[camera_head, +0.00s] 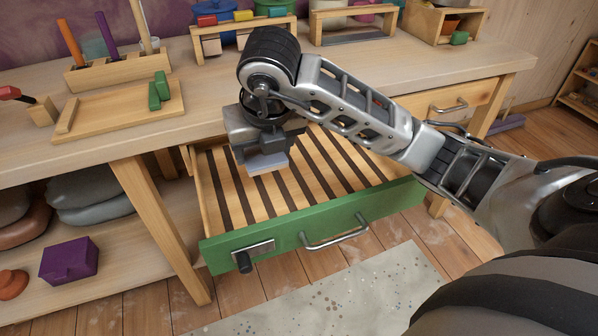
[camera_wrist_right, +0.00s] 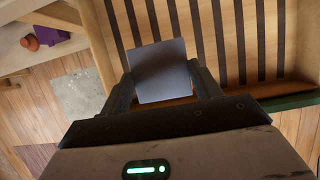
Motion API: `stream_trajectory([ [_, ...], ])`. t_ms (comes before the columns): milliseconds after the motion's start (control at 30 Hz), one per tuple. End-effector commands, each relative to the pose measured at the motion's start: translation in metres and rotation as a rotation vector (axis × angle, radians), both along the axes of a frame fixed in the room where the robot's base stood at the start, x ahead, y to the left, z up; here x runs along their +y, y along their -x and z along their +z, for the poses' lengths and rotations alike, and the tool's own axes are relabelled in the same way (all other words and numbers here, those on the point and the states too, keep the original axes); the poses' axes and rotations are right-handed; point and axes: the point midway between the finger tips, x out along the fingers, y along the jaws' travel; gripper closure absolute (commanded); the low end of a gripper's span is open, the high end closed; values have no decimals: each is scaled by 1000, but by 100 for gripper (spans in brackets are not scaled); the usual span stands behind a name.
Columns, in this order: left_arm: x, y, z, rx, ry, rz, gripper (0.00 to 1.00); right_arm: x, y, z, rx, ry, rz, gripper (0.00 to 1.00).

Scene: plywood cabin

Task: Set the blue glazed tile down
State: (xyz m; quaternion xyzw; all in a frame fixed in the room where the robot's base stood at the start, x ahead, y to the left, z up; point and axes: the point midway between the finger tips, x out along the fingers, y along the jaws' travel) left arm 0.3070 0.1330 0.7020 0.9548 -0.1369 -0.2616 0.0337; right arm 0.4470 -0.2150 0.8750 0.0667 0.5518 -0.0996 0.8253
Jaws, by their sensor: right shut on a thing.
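The blue glazed tile (camera_head: 268,164) looks flat and blue-grey. My right gripper (camera_head: 262,150) is shut on it and holds it over the left part of the open drawer (camera_head: 385,205). In the right wrist view the tile (camera_wrist_right: 160,68) sits between the two fingers of the gripper (camera_wrist_right: 162,88), its broad face towards the camera. The drawer has a green front and a floor of light wood with dark strips, which also shows in the wrist view (camera_wrist_right: 245,40). I cannot tell the exact gap between tile and drawer floor. My left gripper is in neither view.
The workbench top (camera_head: 200,125) holds a wooden tray (camera_head: 125,115) with green blocks, a pen rack (camera_head: 120,70) and several pots at the back. A purple box (camera_head: 69,260) is on the lower shelf. The visible drawer floor is bare. A speckled mat (camera_head: 340,295) lies on the floor.

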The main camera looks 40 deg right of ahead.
Motion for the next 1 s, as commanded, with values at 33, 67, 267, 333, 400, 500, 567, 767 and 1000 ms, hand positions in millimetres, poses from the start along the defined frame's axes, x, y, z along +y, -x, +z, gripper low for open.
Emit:
stream_trajectory([
  [33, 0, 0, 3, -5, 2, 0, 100, -15, -1, -7, 4, 5, -8, 62],
  [67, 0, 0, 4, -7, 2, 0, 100, -22, -2, -10, 4, 4, -5, 62],
  [267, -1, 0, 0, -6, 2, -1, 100, -59, -9, -44, 6, 4, -1, 62],
  [333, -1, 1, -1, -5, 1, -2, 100, -67, -11, -53, 5, 2, 1, 62],
  [400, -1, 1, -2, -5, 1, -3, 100, -73, -12, -60, 2, 1, 1, 62],
  [500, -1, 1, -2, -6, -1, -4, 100, -78, -13, -65, 0, 0, 3, 62],
  [567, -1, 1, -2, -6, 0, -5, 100, -80, -14, -68, 0, 0, 3, 62],
  [767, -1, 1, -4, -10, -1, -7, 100, -86, -15, -97, 3, -1, 4, 62],
  [1000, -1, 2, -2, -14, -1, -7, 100, -86, -15, -106, -1, 0, 4, 62],
])
